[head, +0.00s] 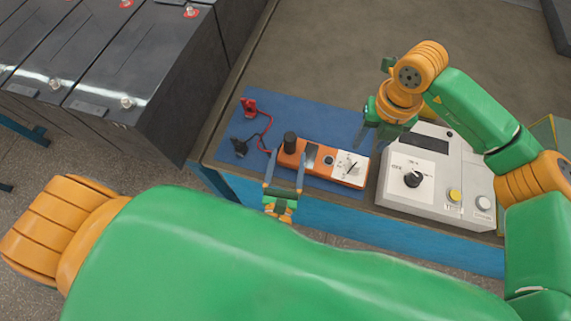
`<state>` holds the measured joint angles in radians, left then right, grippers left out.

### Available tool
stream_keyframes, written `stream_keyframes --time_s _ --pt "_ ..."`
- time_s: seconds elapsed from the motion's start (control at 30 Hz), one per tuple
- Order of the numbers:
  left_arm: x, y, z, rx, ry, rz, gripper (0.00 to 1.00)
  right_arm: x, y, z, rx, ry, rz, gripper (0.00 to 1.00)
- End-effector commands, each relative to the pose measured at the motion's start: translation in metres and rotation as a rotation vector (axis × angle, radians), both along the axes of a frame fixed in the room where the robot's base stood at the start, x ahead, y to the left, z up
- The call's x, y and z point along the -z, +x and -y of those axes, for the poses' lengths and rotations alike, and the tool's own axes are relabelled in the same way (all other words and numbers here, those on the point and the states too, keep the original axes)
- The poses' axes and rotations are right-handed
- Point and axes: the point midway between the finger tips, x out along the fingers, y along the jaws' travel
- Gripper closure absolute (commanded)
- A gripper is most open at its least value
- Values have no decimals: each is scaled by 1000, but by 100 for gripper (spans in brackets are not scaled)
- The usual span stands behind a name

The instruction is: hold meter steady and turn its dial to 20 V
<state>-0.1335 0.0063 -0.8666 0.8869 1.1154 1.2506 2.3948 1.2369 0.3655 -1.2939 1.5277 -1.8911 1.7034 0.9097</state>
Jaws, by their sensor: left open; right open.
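The orange meter (322,175) lies on the blue mat (318,117) near the table's front edge. It has a small grey window (311,155) and a white dial face (350,165) toward its right end. The dial's setting is too small to read. My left gripper (287,156) is open, with its fingers spread at the meter's left end; I cannot tell whether they touch it. My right gripper (371,137) is open and empty, above and behind the meter's right end, apart from the dial.
A pale grey box (430,207) with a black knob (412,179) and yellow button (455,195) stands right of the meter. A red lead clip (249,105) and a black one (240,147) lie left. Dark batteries (140,80) stand beyond the table's left edge. The table's rear is clear.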

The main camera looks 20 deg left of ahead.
Motion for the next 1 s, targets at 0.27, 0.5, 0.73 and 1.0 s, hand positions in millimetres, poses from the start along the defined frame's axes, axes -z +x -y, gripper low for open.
stream_keyframes --time_s 0.27,0.5,0.73,1.0 --pt "-1 44 -8 0 6 4 23 0 0 0 0 0 0 50" --pt "-1 48 -9 0 6 3 23 0 0 0 0 0 0 50" --pt "-1 48 -9 0 6 4 72 0 0 0 0 0 0 50" --pt "-1 48 -9 0 7 4 100 0 0 0 0 0 0 50"
